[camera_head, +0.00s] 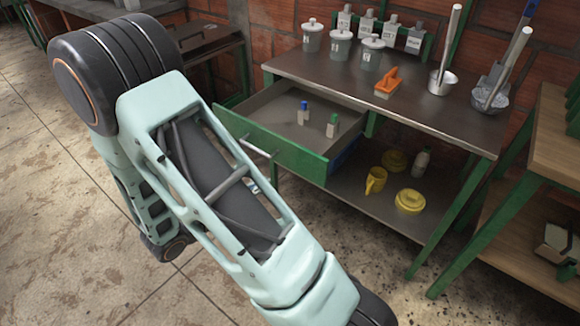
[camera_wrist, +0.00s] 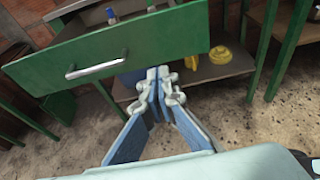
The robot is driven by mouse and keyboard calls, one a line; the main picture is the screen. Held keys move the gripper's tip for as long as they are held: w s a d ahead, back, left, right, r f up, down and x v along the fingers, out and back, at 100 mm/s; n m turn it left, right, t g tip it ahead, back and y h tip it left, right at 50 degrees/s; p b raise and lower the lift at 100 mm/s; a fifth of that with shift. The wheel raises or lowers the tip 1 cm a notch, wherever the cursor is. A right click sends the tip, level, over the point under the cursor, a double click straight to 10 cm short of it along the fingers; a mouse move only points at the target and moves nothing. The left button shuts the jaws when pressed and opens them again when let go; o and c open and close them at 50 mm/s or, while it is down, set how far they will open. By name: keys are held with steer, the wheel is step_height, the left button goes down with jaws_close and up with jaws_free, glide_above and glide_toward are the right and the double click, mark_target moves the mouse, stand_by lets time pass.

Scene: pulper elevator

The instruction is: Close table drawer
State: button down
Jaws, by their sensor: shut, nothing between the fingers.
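The table drawer (camera_head: 290,118) is pulled out of the dark-topped table (camera_head: 400,98) in the head view. Its green front has a silver bar handle (camera_head: 257,146). Two small bottles, one with a blue cap (camera_head: 303,113) and one with a green cap (camera_head: 332,126), stand inside it. In the wrist view the green drawer front (camera_wrist: 150,45) and its handle (camera_wrist: 97,70) fill the upper left. My gripper (camera_wrist: 158,75) is shut and empty, its tips near the lower edge of the drawer front, right of the handle. Contact cannot be told. The gripper is out of the head view.
Several lidded containers (camera_head: 341,48), an orange tool (camera_head: 387,82) and metal pots (camera_head: 442,82) stand on the tabletop. A wooden table (camera_head: 557,135) stands at the right. Open floor lies at the left.

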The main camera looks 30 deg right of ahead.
mark_target(338, 121)
steer(key=x, duration=0.3)
steer(key=b+x, duration=0.1)
steer(key=x, duration=0.6)
steer(key=shift+d+r+b, duration=0.15)
steer(key=shift+r+b, duration=0.15)
steer(key=shift+w+d, duration=0.25)
steer(key=shift+d, duration=0.4)
steer(key=shift+d, duration=0.1)
steer(key=w+d+b, duration=0.1)
steer(key=w+d, duration=0.2)
steer(key=d, duration=0.5)
steer(key=w+d+b, duration=0.2)
steer(key=w+d, duration=0.1)
steer(key=d, duration=0.6)
steer(key=w+d+b, duration=0.2)
steer(key=w+d, duration=0.1)
steer(key=d, duration=0.5)
steer(key=shift+d, duration=0.15)
steer(key=shift+w+d, duration=0.25)
steer(key=shift+d, duration=0.1)
steer(key=shift+r, duration=0.15)
steer(key=shift+d, duration=0.1)
